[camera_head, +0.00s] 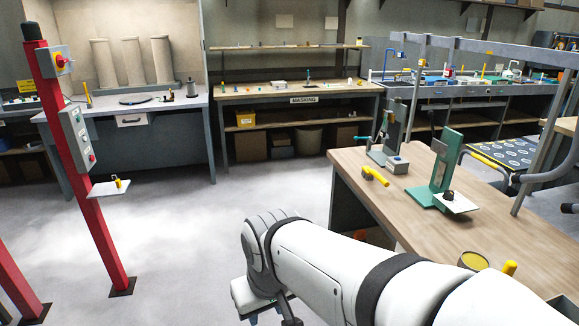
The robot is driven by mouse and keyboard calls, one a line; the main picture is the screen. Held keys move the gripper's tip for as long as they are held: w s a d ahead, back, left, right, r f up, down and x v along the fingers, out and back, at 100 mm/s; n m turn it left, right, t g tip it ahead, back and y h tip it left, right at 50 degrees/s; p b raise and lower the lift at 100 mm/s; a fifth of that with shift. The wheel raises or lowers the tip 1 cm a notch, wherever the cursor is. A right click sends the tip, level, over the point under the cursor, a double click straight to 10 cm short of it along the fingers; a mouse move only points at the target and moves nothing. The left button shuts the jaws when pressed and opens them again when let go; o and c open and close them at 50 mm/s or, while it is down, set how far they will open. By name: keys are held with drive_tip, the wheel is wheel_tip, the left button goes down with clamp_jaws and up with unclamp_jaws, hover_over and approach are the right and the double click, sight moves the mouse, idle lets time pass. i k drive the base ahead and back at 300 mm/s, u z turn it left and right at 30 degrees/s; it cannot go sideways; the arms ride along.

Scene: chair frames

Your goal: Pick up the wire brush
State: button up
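I cannot pick out a wire brush with certainty. A small yellow tool (376,176) lies on the wooden bench (345,165) at the right; its bristles, if any, are too small to tell. Another yellow piece (510,268) shows at the bench's near end, partly hidden by my arm. My white arm reaches from the lower right to the lower middle. My gripper (262,318) points down at the bottom edge, left of the bench and apart from it. Its fingertips are cut off or hidden, so its opening and any hold cannot be seen.
On the bench stand a green fixture (438,178) with a white plate, a grey clamp device (388,145) and a yellow-topped tin (473,261). A red post (85,170) with switch boxes and a small shelf (109,187) stands left. The floor (185,235) between is clear.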

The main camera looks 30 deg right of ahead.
sight(367, 172)
drive_tip(key=i, duration=2.9)
drive_tip(key=z, duration=3.85)
drive_tip(key=i, duration=1)
drive_tip(key=z, duration=0.05)
